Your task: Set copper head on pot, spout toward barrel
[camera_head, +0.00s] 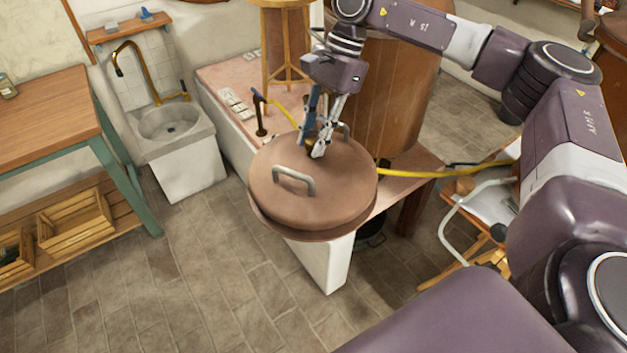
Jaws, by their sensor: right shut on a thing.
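A round, copper-brown lid (318,192) with a flat top and two grey loop handles is in the middle of the view. My right gripper (321,148) reaches down from above and is shut on its far handle, partly hiding that handle. The lid overlaps the front edge of the pink-topped counter in the picture; I cannot tell whether it hangs or rests on something. I cannot make out a copper head with a spout for certain. My left gripper is not in view.
A yellow hose (430,174) runs behind the lid to the right. A wooden stool (284,45) stands on the counter (222,80). A reddish-brown vessel (612,45) shows at the right edge. The tiled floor in front is clear.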

